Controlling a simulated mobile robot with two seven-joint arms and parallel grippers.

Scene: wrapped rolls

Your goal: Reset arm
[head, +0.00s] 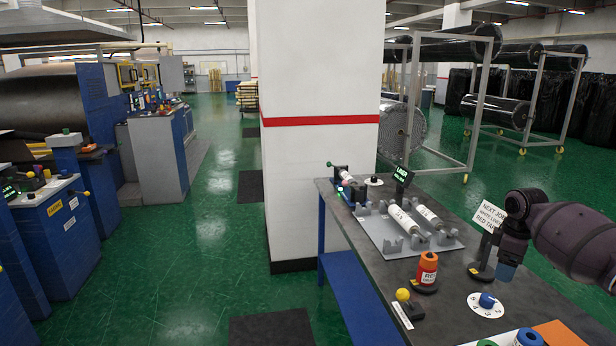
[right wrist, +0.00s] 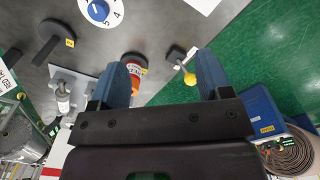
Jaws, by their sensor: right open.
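My right arm comes in from the right in the head view. Its gripper (head: 508,268) hangs over the dark worktable (head: 455,290), in front of the sign. In the right wrist view, the gripper (right wrist: 163,75) shows its two blue fingers wide apart, with nothing held between them. My left gripper is in neither view.
A rack with white rolls (head: 402,219) lies farther back on the table. A white pillar (head: 312,180) rises beyond the table's left edge. Green floor (head: 210,240) is open at left.

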